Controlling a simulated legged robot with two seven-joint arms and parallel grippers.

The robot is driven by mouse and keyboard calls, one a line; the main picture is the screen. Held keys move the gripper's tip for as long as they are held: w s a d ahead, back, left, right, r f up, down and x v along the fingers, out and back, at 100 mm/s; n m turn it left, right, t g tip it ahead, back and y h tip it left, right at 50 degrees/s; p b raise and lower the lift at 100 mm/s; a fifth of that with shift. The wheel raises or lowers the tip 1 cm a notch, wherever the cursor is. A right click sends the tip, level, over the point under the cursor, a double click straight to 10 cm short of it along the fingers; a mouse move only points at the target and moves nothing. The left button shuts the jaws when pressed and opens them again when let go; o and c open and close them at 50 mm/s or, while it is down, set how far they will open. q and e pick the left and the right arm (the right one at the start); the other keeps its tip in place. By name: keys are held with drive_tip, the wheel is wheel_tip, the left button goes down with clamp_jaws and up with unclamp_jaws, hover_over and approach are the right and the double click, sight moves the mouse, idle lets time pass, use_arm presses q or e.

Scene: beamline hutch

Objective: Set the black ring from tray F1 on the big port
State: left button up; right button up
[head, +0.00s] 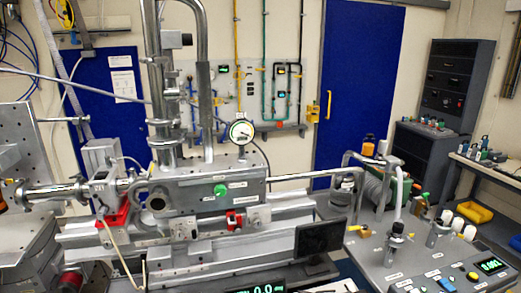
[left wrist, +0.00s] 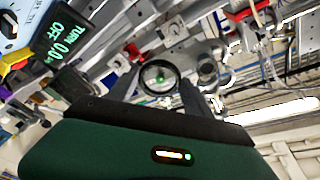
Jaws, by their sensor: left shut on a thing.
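My left gripper (left wrist: 160,84) shows in the left wrist view, with its dark green body at the bottom and its two dark fingers reaching up. It is shut on the black ring (left wrist: 143,86), held upright between the fingertips with its opening facing the camera. A green spot shows through the ring. In the head view, a round port (head: 157,204) opens on the front of the grey metal chamber (head: 235,190), left of a green knob (head: 220,190). I cannot tell surely whether it is the big port. No gripper shows in the head view. Tray F1 is not identifiable.
A dial gauge (head: 241,132) stands above the chamber. A dark monitor (head: 319,237) stands in front of the rail, right of a red clamp (head: 233,220). A grey console (head: 435,262) with valves and a display fills the lower right. A thin cable hangs at the left front.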

use_arm(q)
drive_tip(key=s+d+f, duration=0.1)
drive_tip(key=s+f, duration=0.2)
drive_tip(key=f, duration=0.4)
drive_tip(key=shift+d+f, duration=0.2)
drive_tip(key=shift+d, duration=0.05)
drive_tip(key=shift+s, duration=0.2)
drive_tip(key=shift+r, duration=0.1)
idle(0.4)
